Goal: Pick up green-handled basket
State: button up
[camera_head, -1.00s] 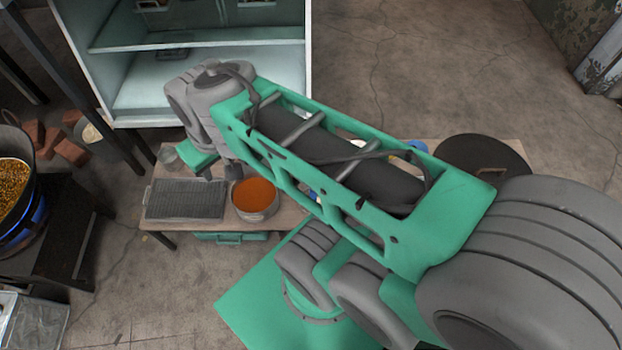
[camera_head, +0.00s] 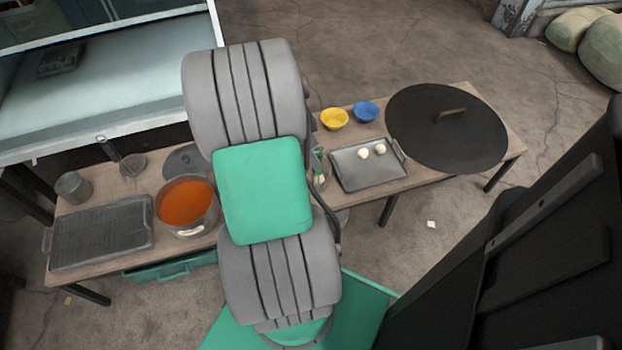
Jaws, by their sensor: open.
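I cannot make out a green-handled basket for certain. A green case-like object (camera_head: 172,268) with a green handle sits low under the front edge of the wooden table (camera_head: 95,279); whether it is a basket I cannot tell. A small mesh strainer or basket (camera_head: 132,164) stands on the table behind the grill tray, and its handle colour is unclear. My grey and green arm fills the middle of the view and hides the table's centre. My gripper is not visible.
On the table are a grill tray (camera_head: 100,232), a pot of orange liquid (camera_head: 187,205), a tray with white balls (camera_head: 370,172), yellow (camera_head: 334,118) and blue (camera_head: 366,111) bowls and a large dark lid (camera_head: 447,128). An open cabinet (camera_head: 120,85) stands behind, left.

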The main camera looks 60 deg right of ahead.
jog(key=b+x, duration=0.1)
jog(key=x, duration=0.4)
jog(key=shift+b, duration=0.35)
jog(key=shift+r, duration=0.15)
grip_shut()
